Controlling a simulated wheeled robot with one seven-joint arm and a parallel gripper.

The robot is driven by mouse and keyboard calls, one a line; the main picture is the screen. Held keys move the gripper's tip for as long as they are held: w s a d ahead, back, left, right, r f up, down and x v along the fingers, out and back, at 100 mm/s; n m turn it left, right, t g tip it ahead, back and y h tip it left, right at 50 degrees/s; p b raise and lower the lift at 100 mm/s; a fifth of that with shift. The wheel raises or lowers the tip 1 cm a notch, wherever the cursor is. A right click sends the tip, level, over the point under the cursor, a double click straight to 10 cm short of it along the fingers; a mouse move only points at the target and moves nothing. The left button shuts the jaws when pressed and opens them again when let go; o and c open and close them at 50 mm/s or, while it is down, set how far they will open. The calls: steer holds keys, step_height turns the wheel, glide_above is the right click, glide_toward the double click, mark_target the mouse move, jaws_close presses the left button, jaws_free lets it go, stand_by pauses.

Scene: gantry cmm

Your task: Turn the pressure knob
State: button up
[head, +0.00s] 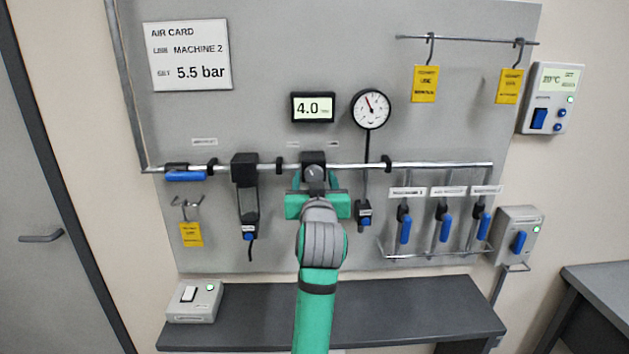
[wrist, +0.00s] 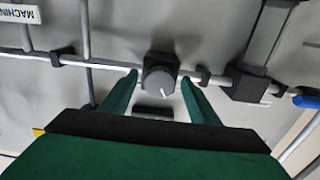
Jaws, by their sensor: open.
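The pressure knob (wrist: 158,79) is a dark round knob with a white pointer mark, on a black regulator body on the metal air pipe. In the head view the knob (head: 314,174) shows just above my gripper. My gripper (wrist: 160,84) is open, with one green finger on each side of the knob. I cannot tell whether the fingers touch it. In the head view my gripper (head: 316,180) covers the lower part of the regulator. The digital display (head: 313,107) reads 4.0. The air card (head: 187,55) says Machine 2, set 5.5 bar.
A round dial gauge (head: 370,109) stands right of the display. A filter unit (head: 247,185) hangs left of the regulator. Several blue-handled valves (head: 444,228) hang at right behind a rail. A dark shelf (head: 400,310) with a switch box (head: 194,301) lies below the panel.

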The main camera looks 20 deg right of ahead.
steer(key=c, duration=1.1)
steer(key=shift+o, duration=0.2)
steer(key=shift+m, duration=0.3)
steer(key=m, duration=0.8)
steer(key=shift+a, duration=0.2)
steer(key=m, duration=0.4)
steer(key=shift+d+m, duration=0.1)
steer(key=shift+m, duration=2.5)
steer(key=o, duration=1.1)
steer(key=shift+r, duration=0.1)
steer(key=shift+c, duration=0.2)
